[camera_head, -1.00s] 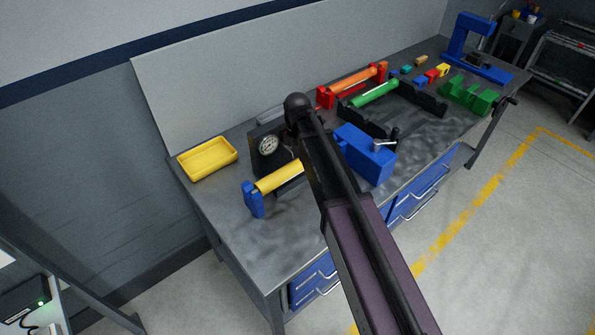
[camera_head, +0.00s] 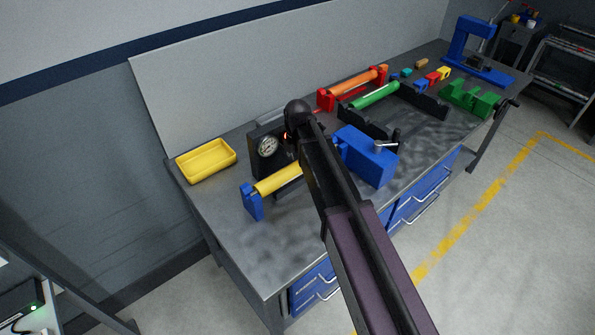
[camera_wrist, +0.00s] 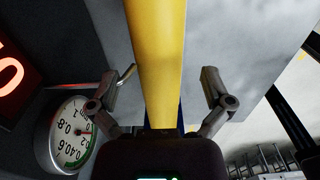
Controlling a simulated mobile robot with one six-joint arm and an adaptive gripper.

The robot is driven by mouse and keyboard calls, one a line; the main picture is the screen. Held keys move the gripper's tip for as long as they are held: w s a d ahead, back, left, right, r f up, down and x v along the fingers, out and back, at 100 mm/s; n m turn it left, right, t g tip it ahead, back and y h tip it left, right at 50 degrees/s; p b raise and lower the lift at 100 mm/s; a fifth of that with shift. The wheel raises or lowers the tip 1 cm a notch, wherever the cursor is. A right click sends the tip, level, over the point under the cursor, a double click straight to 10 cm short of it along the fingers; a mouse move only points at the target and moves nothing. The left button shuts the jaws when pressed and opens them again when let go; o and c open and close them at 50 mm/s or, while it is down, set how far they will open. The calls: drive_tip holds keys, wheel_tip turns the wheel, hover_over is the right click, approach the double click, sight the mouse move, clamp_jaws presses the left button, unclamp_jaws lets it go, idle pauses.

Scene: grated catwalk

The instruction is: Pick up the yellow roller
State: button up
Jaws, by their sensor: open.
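The yellow roller (camera_head: 278,179) lies with its left end in a blue upright support (camera_head: 252,201) on the workbench. My arm hides its right end in the head view. In the wrist view the roller (camera_wrist: 157,50) runs lengthwise up the picture, between the two fingers of my gripper (camera_wrist: 168,76). The fingers are open, one on each side of the roller, with gaps showing on both sides. The gripper itself is hidden behind my arm in the head view. I cannot tell how far the fingers are above or around the roller.
A dial gauge (camera_head: 268,146) on a dark block stands close behind the roller; it also shows in the wrist view (camera_wrist: 72,130). A blue vise-like block (camera_head: 366,157) stands to the right. A yellow tray (camera_head: 206,160) is at left. Green (camera_head: 375,96) and orange (camera_head: 357,87) rollers lie farther right.

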sight(298, 167)
drive_tip(key=shift+w+f+b, duration=0.15)
drive_tip(key=shift+f+b, duration=1.4)
drive_tip(key=shift+f, duration=0.35)
drive_tip(key=c, duration=1.3)
